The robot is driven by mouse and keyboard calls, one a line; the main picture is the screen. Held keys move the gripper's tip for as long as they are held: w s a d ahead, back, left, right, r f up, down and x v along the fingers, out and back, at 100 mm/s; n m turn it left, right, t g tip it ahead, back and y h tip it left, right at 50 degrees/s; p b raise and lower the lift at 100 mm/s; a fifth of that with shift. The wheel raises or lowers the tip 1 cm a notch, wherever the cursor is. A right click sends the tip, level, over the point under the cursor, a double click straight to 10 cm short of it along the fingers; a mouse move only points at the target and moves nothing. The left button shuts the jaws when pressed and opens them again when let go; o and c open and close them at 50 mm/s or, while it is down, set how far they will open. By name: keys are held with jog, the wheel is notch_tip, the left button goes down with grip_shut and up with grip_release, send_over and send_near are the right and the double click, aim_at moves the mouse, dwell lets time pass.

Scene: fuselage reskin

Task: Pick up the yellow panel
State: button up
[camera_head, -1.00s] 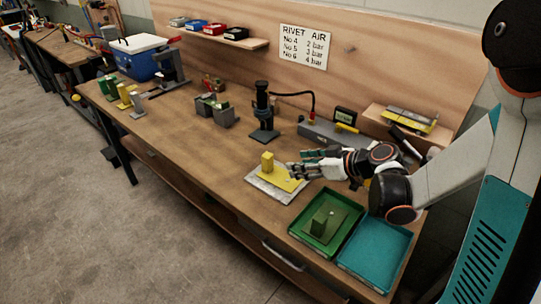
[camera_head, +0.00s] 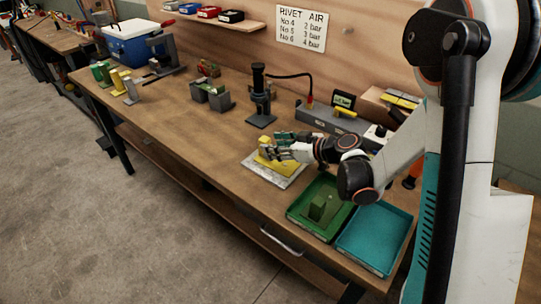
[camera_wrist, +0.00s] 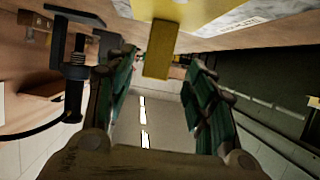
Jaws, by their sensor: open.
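The yellow panel (camera_head: 284,168) lies on a silvery sheet (camera_head: 262,170) on the workbench. A yellow upright block on it shows in the wrist view (camera_wrist: 159,48), between and beyond my fingertips. My gripper (camera_head: 277,149) is at the panel, with its fingers around or beside the yellow block; the head view does not show which. In the wrist view my gripper (camera_wrist: 160,75) has its green-padded fingers spread apart, with a gap on both sides of the block. My fingers hide part of the panel in the head view.
A green tray (camera_head: 296,213) with a green block panel and an empty teal tray (camera_head: 372,240) stand at the front right. A black press-like tool (camera_head: 258,95) and a grey box (camera_head: 318,117) stand behind.

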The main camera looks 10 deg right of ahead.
jog(key=b+x, duration=0.2)
jog(key=x, duration=0.3)
jog(key=shift+w+d+f, duration=0.1)
jog(key=shift+d+f, duration=0.05)
grip_shut()
